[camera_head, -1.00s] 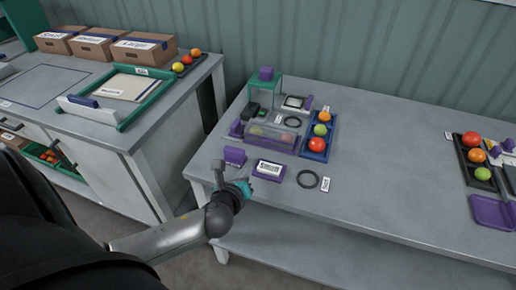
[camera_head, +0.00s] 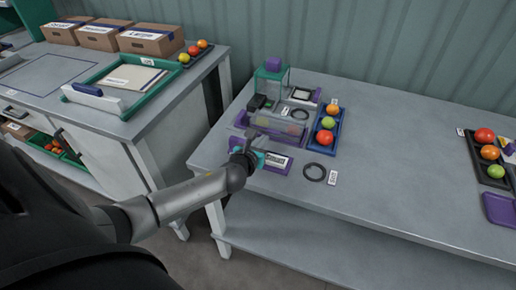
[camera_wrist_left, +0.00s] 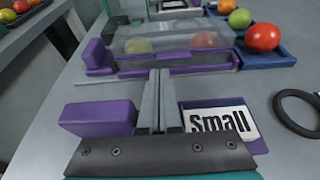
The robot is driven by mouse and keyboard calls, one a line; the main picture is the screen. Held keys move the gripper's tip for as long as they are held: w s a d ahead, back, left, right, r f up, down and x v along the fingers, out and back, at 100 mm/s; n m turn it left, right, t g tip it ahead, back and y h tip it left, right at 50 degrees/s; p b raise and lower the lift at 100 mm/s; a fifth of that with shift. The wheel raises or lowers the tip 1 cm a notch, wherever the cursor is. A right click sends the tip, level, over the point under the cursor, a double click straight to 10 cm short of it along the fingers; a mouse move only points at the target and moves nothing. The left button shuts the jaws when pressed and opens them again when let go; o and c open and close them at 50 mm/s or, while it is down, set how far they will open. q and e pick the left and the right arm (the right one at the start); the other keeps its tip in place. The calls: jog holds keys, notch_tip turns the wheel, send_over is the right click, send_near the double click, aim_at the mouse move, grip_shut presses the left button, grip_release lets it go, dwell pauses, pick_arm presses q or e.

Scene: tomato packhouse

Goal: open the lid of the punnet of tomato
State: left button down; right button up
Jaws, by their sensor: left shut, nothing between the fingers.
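The punnet is a long clear box with a purple base (camera_wrist_left: 195,66). It lies in the middle of the near-left cluster in the head view (camera_head: 285,127). Tomatoes show through its clear lid (camera_wrist_left: 165,38), which lies down over them. A purple piece (camera_wrist_left: 98,55) stands at its left end. My left gripper (camera_head: 251,139) is shut and empty, just in front of the punnet's near side. In the left wrist view its fingertips (camera_wrist_left: 160,74) point at the purple near edge; I cannot tell whether they touch it. My right gripper is not in view.
A purple block (camera_wrist_left: 100,118) is left of my fingers and a "Small" label tray (camera_wrist_left: 220,122) right of them. A black ring (camera_head: 314,172) lies to the right. A blue tray (camera_head: 325,150) with tomatoes stands beside the punnet. The table's middle (camera_head: 400,160) is clear.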

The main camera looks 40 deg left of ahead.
pick_arm(q)
jog(key=shift+w+a+f, duration=0.15)
jog(key=shift+w+f, duration=0.1)
jog(key=shift+w, duration=0.4)
